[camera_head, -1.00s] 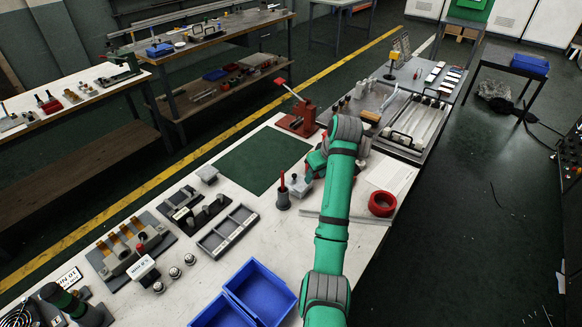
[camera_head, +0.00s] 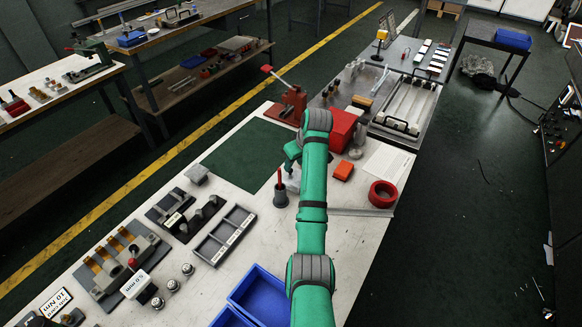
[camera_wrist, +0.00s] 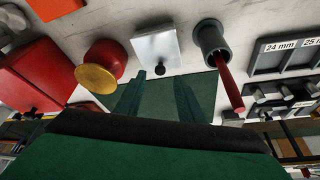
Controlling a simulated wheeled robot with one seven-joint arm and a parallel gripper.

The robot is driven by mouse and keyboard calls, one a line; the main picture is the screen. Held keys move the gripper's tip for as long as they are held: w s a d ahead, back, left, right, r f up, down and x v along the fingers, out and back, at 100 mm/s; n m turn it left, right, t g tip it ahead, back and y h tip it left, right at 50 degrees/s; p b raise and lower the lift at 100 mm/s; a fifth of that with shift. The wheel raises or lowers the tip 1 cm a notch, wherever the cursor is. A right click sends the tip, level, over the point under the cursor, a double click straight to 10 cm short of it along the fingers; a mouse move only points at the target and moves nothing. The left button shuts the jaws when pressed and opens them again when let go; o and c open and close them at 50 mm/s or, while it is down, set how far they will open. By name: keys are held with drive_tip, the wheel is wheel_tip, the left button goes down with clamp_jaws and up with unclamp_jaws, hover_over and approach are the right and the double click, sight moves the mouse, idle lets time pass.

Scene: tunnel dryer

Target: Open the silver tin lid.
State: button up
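The silver tin shows in the wrist view as a pale, square, shiny box (camera_wrist: 157,46) with a small black knob (camera_wrist: 159,70) on its lid. The lid looks seated on the box. In the head view the tin is mostly hidden behind my arm, with a pale part (camera_head: 292,183) showing. My gripper (camera_wrist: 160,80) has its two green fingers apart, with a gap between them. In the wrist view the knob appears between the fingertips; I cannot tell how near it is in depth. Nothing is held.
A dark cup (camera_head: 281,194) with a red-handled tool stands close to the tin. A red box (camera_head: 342,128), an orange block (camera_head: 343,170) and a red ring (camera_head: 382,194) are on the right. A red round piece with a brass top (camera_wrist: 97,75) is beside the tin. The green mat (camera_head: 245,153) is clear.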

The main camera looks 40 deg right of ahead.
sight(295, 175)
drive_tip(key=shift+x, duration=2.1)
clamp_jaws()
